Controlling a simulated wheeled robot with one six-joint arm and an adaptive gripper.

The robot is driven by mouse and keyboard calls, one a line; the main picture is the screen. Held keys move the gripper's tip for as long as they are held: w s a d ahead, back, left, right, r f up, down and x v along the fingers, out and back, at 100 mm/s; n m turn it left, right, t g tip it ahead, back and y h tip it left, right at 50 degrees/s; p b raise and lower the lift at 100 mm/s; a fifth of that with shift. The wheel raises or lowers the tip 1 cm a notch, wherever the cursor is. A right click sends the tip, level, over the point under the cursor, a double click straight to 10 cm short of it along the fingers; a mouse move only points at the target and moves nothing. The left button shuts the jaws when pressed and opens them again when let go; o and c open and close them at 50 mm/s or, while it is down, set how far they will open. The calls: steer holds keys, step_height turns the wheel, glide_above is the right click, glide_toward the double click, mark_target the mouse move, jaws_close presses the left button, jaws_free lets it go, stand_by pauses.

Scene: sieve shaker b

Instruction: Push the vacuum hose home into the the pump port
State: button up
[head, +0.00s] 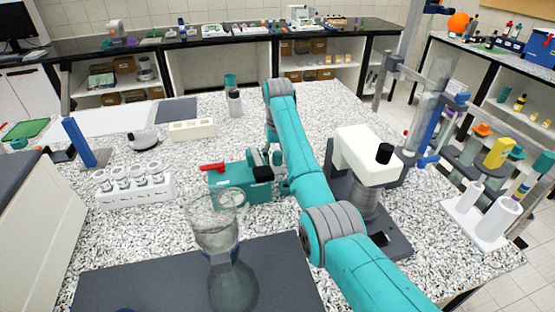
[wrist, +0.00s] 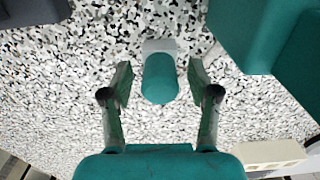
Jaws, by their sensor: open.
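The teal pump (head: 238,192) with a red lever stands on the speckled bench in the middle of the head view. What seems to be its teal body (wrist: 258,35) fills the upper right of the wrist view. My gripper (head: 266,160) is beside the pump's upper right end. In the wrist view my gripper (wrist: 160,82) is open. A rounded teal piece with a pale grey end (wrist: 159,68) lies between its fingers, with gaps on both sides. I cannot tell whether this is the hose end. The pump port is not clearly visible.
A glass vessel (head: 214,232) stands in front on a dark mat (head: 120,285). A white rack of jars (head: 130,192) is at left. A white-headed instrument (head: 362,155) stands close right of my arm.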

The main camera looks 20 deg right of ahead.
mark_target(277, 153)
jaws_close()
steer(key=shift+r, duration=0.15)
steer(key=shift+r, duration=2.85)
steer(key=shift+r, duration=0.1)
steer(key=shift+r, duration=1.4)
